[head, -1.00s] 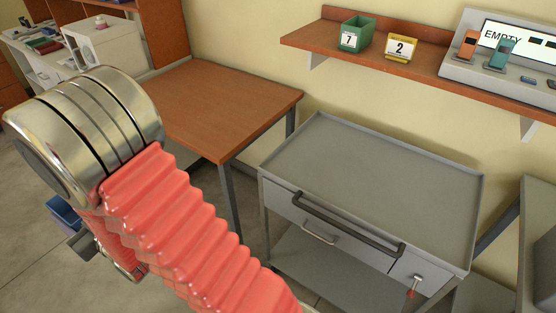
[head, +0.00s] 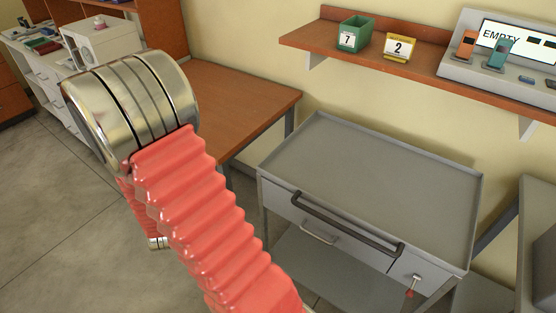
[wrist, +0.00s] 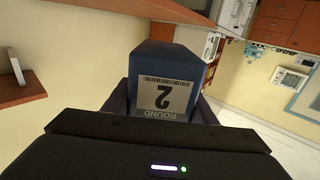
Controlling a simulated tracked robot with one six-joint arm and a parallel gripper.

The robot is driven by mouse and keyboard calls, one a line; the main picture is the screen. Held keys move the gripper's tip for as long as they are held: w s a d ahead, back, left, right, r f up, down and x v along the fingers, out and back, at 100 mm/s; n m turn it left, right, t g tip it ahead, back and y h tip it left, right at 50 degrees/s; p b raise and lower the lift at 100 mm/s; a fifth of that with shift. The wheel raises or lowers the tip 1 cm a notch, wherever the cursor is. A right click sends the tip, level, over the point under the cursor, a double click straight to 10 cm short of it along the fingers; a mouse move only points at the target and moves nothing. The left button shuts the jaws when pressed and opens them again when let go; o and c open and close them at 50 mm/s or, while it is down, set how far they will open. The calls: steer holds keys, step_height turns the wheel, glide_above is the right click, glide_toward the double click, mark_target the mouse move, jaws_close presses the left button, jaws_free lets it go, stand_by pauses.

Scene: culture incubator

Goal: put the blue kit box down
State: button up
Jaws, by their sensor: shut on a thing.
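The blue kit box (wrist: 167,62) is between the jaws of my gripper (wrist: 160,100) in the wrist view. My gripper is shut on the box, with a dark finger on each side. In the head view my arm, with its red bellows and metal joint, hides the gripper and the box. The wrist view shows wall and furniture behind the box, and I cannot tell what lies under it.
A grey cart (head: 370,175) with a bare, rimmed top stands at centre right. A brown table (head: 240,95) is behind my arm, its visible top clear. A wall shelf (head: 420,67) holds a green bin (head: 355,34), a yellow number 2 holder (head: 400,47) and a grey console (head: 510,50).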

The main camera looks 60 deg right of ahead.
steer(key=s+d+m+g+h, duration=0.4)
steer(key=s+d+g, duration=0.1)
steer(key=s+d, duration=0.4)
steer(key=s+d+m+g, duration=0.2)
steer(key=s+g, duration=0.3)
steer(key=s, duration=0.3)
steer(key=s+d+f+m+g, duration=0.1)
steer(key=s+d+m+g, duration=0.2)
steer(key=s, duration=0.6)
steer(key=s+d+f+m+g, duration=0.1)
steer(key=s+d+m+g, duration=0.2)
steer(key=s+m+g, duration=0.2)
steer(key=s+g, duration=0.3)
steer(key=s, duration=0.1)
steer(key=shift+s+m+y, duration=0.15)
steer(key=shift+m+y, duration=0.25)
steer(key=shift+d+f, duration=0.1)
glide_above(333, 183)
steer(key=v, duration=0.3)
step_height(333, 183, down, 6)
steer(key=shift+r, duration=0.2)
steer(key=shift+s+d+f, duration=0.3)
steer(key=shift+d+f, duration=0.15)
steer(key=shift+d, duration=0.05)
steer(key=shift+s+d+f, duration=0.3)
steer(key=shift+d+f, duration=0.2)
steer(key=shift+s+d+f, duration=0.1)
steer(key=shift+d+f, duration=0.15)
steer(key=shift+d, duration=0.05)
